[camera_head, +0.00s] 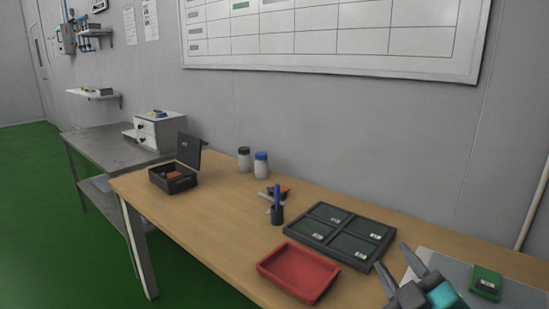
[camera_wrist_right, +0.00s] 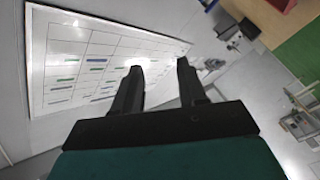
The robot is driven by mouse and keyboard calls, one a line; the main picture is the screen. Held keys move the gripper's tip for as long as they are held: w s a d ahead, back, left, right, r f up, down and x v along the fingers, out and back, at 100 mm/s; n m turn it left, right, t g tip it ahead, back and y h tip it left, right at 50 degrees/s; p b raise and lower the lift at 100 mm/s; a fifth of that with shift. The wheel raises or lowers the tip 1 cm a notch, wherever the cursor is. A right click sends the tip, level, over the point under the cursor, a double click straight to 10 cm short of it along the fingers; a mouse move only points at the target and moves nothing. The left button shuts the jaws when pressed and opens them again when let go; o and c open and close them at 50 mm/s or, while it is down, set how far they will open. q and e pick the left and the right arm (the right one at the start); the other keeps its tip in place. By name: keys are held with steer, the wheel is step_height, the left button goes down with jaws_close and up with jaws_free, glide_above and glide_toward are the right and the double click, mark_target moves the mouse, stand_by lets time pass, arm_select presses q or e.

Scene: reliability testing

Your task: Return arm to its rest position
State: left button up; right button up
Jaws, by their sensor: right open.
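My right gripper (camera_head: 396,262) is at the lower right of the head view, above the right part of the wooden table (camera_head: 225,228). Its two fingers are apart with nothing between them. In the right wrist view the open fingers (camera_wrist_right: 160,80) point toward the wall and its whiteboard (camera_wrist_right: 85,65). My left gripper is not in view.
A red tray (camera_head: 298,272), a dark compartment tray (camera_head: 338,236), a pen cup (camera_head: 277,215), two jars (camera_head: 261,165) and an open black box (camera_head: 173,180) stand on the table. A green box (camera_head: 485,283) lies at the right. A grey side table (camera_head: 95,142) adjoins the left.

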steer(key=s+d+f+m+g+h, duration=0.3)
steer(key=s+f+m+g, duration=0.4)
steer(key=f, duration=0.6)
steer(key=s+a+f+m+g+y, duration=0.1)
steer(key=s+f+g, duration=0.3)
steer(key=s, duration=0.4)
steer(key=s+a+f+g+y, duration=0.1)
steer(key=s+f+g, duration=0.3)
steer(key=s, duration=0.3)
arm_select(q)
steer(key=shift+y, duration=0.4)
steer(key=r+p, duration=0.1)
steer(key=p, duration=0.1)
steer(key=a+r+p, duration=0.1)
steer(key=p, duration=0.1)
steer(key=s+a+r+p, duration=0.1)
steer(key=p, duration=0.1)
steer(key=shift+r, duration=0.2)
arm_select(e)
steer(key=w+a+f+t+y, duration=0.1)
steer(key=w+a+f+t, duration=0.2)
steer(key=w+t, duration=0.4)
steer(key=shift+w+n, duration=0.3)
steer(key=shift+w, duration=0.2)
steer(key=shift+f, duration=0.1)
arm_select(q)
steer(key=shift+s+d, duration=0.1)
